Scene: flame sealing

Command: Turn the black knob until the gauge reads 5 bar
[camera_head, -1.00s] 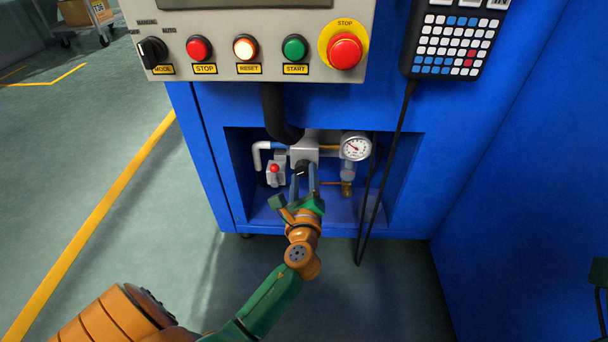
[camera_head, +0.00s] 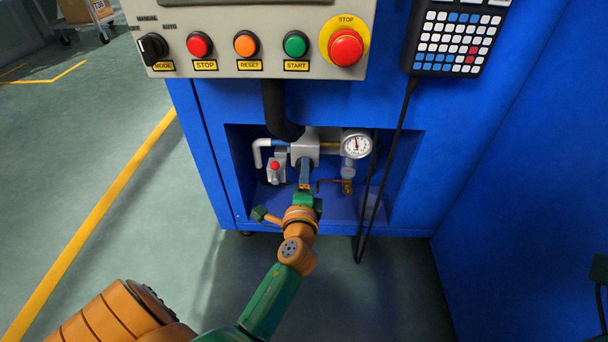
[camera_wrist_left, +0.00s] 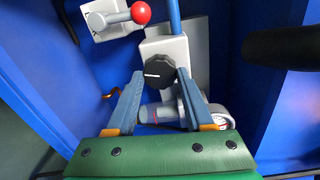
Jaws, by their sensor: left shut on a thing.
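The black knob (camera_wrist_left: 159,71) with a white mark sits on the front of the grey regulator block (camera_head: 305,150). My left gripper (camera_wrist_left: 157,78) has its two blue fingers on either side of the knob and is shut on it. In the head view the left gripper (camera_head: 305,168) reaches into the blue recess and hides most of the knob. The round white gauge (camera_head: 356,144) is to the right of the block. Its needle points roughly upward; the numbers are too small to read. My right gripper is not in view.
A red-tipped lever valve (camera_head: 275,171) is left of the block, near the recess wall. A black cable (camera_head: 382,170) hangs in front of the recess on the right. The button panel (camera_head: 220,15) is above.

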